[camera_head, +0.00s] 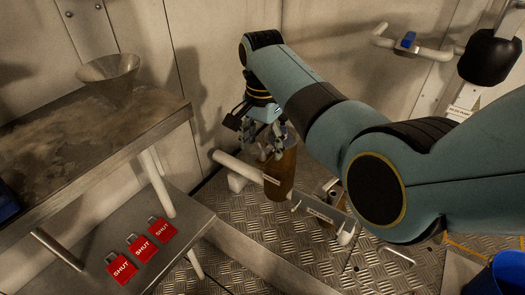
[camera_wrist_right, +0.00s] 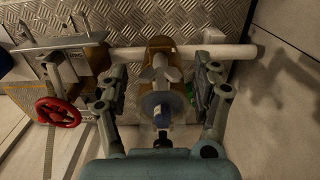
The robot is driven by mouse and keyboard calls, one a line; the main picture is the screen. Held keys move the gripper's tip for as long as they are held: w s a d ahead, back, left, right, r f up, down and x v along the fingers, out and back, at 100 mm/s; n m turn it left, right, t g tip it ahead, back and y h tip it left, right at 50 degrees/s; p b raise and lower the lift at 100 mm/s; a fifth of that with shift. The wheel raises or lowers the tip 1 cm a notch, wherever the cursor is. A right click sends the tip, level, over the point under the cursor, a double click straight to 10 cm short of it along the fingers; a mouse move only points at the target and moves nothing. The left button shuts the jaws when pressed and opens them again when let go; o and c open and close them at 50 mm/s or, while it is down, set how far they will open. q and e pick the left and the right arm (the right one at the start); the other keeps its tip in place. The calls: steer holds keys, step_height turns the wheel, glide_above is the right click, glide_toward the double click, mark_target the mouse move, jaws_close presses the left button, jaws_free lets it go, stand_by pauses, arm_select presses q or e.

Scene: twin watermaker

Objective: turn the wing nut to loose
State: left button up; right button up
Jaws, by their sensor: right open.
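My right gripper (camera_head: 272,138) reaches down over the top of a brown cylindrical housing (camera_head: 282,174) on a white pipe. In the right wrist view the gripper (camera_wrist_right: 165,72) is open, with one finger on each side and gaps between. Between the fingers is a grey winged piece that looks like the wing nut (camera_wrist_right: 160,76), above a round grey disc and a blue part (camera_wrist_right: 162,112). The brown housing (camera_wrist_right: 160,44) shows behind it. I cannot tell how tight the nut is. In the head view the fingers hide it. My left gripper is not in view.
A red handwheel valve (camera_wrist_right: 58,112) stands left in the wrist view. The white pipe (camera_head: 235,165) crosses by the housing. A bench with a funnel (camera_head: 110,78) and a lower shelf with red SHUT tags (camera_head: 142,248) are at left. A blue bucket (camera_head: 508,270) is at lower right.

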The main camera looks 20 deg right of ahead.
steer(key=shift+f, duration=0.45)
steer(key=shift+c, duration=0.3)
steer(key=c, duration=1.2)
steer(key=shift+r, duration=0.15)
jaws_close()
